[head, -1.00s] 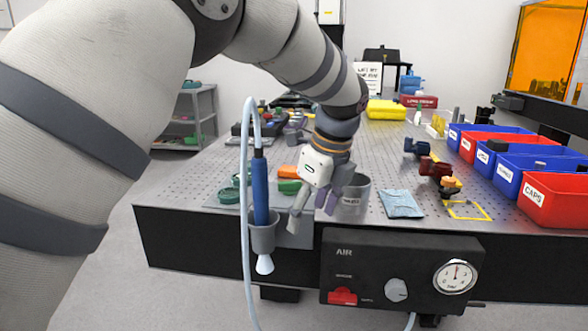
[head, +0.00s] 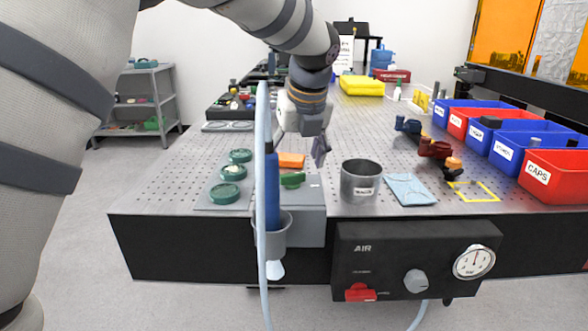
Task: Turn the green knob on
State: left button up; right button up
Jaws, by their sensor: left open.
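A green knob-like piece (head: 292,180) sits on top of a grey box (head: 304,226) at the table's front edge. An orange block (head: 291,160) lies just behind it. My left gripper (head: 302,148) is open and empty, hanging above and behind the green piece, with its fingers apart. It does not appear to touch the green piece. A finger partly hides the area around the orange block. My right gripper is out of view.
A blue tool (head: 272,190) with a pale hose stands in a grey holder left of the box. Green round lids (head: 224,194) lie left. A metal cup (head: 360,182) stands right. The black AIR panel (head: 385,246) with a red switch hangs at the front.

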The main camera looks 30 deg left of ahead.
aim_at(293, 173)
pick_arm(q)
jog(key=x, duration=0.4)
jog(key=shift+f, duration=0.1)
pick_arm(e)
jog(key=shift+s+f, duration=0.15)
pick_arm(q)
jog(key=c, duration=1.1)
jog(key=shift+c, duration=0.2)
